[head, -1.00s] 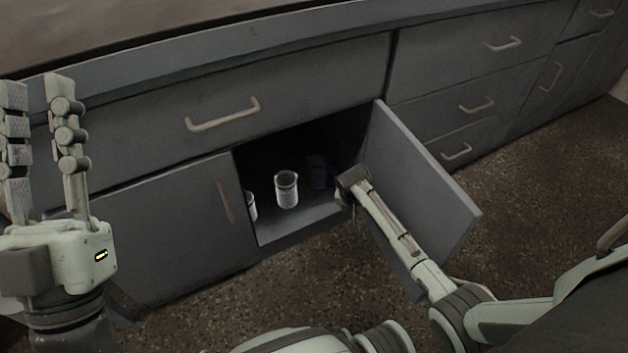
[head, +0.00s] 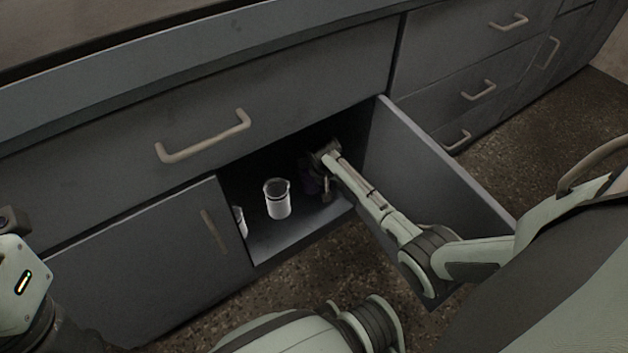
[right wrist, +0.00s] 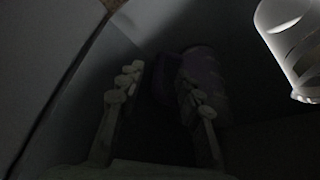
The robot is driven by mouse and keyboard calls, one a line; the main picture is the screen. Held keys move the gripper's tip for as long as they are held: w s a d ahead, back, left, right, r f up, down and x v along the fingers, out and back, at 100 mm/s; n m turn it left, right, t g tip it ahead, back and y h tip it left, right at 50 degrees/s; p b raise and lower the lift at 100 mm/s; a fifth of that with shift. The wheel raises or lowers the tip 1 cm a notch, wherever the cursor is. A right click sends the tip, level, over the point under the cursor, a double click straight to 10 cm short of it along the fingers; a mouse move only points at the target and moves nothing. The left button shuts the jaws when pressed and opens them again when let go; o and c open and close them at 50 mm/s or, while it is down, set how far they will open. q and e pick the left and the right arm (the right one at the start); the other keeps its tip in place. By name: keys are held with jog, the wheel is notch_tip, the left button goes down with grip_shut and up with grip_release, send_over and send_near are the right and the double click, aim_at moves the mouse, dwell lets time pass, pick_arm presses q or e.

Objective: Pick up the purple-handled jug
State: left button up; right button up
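The purple-handled jug (head: 309,180) stands in the dark open cupboard, right of a clear white-marked beaker. It is mostly in shadow and partly covered by my right gripper (head: 325,160), which reaches inside the cupboard. In the right wrist view the dim purple jug (right wrist: 203,72) lies ahead, partly behind the right-hand finger. The fingers of my right gripper (right wrist: 160,95) are spread apart.
A clear beaker (head: 277,199) stands left of the jug; it also shows in the right wrist view (right wrist: 292,45). Another white vessel (head: 240,222) is partly hidden at the cupboard's left side. The open door (head: 440,165) is close along my right arm's right side.

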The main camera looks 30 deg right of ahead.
aim_at(330, 184)
jog(key=b+x, duration=0.2)
jog(key=x, duration=0.2)
jog(key=shift+d, duration=0.1)
grip_shut()
jog(key=shift+r, duration=0.1)
